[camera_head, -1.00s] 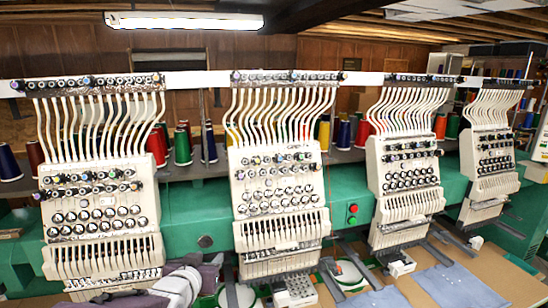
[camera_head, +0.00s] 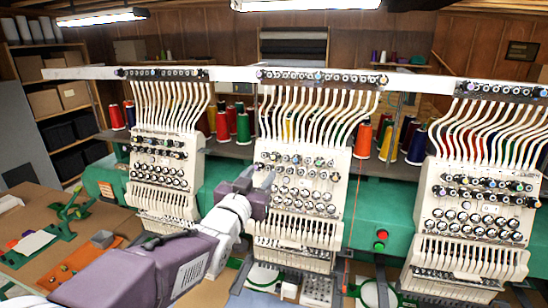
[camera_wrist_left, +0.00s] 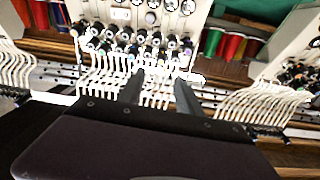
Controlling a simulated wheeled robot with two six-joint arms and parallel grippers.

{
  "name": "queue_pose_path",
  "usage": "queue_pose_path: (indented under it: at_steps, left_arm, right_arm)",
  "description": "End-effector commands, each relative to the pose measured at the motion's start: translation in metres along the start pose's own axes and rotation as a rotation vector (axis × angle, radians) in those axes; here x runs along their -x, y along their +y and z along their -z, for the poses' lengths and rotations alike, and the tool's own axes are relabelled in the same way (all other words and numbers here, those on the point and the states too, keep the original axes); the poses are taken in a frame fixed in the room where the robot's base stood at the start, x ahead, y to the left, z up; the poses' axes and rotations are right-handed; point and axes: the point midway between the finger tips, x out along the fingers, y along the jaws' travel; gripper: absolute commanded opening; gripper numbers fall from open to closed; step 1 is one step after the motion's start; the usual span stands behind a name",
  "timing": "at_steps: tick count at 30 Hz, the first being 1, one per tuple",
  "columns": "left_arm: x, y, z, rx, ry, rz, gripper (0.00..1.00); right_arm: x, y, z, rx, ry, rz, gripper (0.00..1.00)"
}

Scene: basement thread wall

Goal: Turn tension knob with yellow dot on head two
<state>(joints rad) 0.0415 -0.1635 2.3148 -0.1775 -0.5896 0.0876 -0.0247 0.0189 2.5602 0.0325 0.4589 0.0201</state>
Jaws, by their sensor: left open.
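The middle embroidery head (camera_head: 300,215) is a white panel with rows of tension knobs (camera_head: 300,182), under a fan of white thread tubes. My left gripper (camera_head: 262,180) is in front of this panel's left side, beside the upper knob rows. In the left wrist view its two dark fingers (camera_wrist_left: 160,90) are apart with nothing held between them. They point at a row of dark knobs (camera_wrist_left: 120,45) on a head that appears upside down. Contact with a knob cannot be told. I cannot make out a yellow dot on any knob. My right gripper is not in view.
Another head stands left (camera_head: 160,170) and another right (camera_head: 480,210). A green machine beam (camera_head: 370,200) runs behind, with a red button (camera_head: 381,234). Thread cones (camera_head: 363,140) stand behind the heads. A brown table (camera_head: 40,215) and shelves (camera_head: 65,100) are at left.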

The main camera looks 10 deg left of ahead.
Motion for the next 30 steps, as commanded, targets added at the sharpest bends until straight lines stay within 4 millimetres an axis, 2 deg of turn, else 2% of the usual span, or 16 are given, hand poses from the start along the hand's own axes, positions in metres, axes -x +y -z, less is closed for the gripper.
queue_pose_path:
  at_steps: [5, 12, 16, 21, 28, 30]
  left_arm:
    - [-0.013, 0.000, 0.001, 0.002, -0.005, -0.001, 0.41]
    - [-0.061, 0.000, 0.004, 0.001, -0.005, -0.002, 0.41]
    - [-0.080, 0.000, 0.002, 0.001, -0.004, -0.001, 0.41]
    - [-0.091, 0.000, -0.001, 0.001, -0.002, 0.000, 0.41]
    - [-0.091, 0.000, -0.002, 0.000, -0.002, -0.001, 0.41]
    - [-0.091, 0.000, -0.002, 0.000, -0.002, -0.001, 0.22]
  right_arm:
    - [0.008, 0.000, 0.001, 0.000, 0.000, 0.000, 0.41]
    - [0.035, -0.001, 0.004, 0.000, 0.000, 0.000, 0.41]
    - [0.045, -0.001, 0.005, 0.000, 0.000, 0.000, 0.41]
    - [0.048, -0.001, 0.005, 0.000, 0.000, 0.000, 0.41]
    - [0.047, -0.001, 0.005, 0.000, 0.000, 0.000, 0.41]
    - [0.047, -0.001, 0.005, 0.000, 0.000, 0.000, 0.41]
